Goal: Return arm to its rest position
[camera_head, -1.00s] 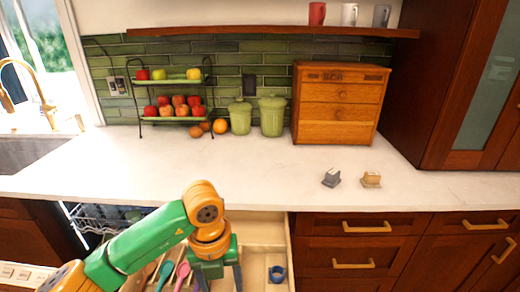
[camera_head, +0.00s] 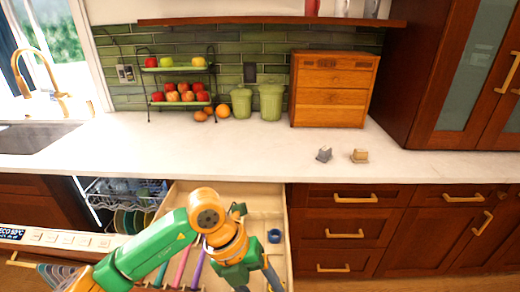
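My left arm comes in from the lower left, green and orange. Its gripper (camera_head: 258,283) points down over the front of the open drawer (camera_head: 262,201), near the bottom edge of the picture. The two dark fingers stand apart and nothing shows between them; the tips are partly cut off by the frame. My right gripper is not in view.
The open drawer holds a blue ring-shaped item (camera_head: 273,236) and several long-handled utensils, including a purple one (camera_head: 197,269). An open dishwasher rack (camera_head: 113,192) with plates is left of it. Two small blocks, grey (camera_head: 324,154) and tan (camera_head: 359,156), lie on the counter (camera_head: 190,150).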

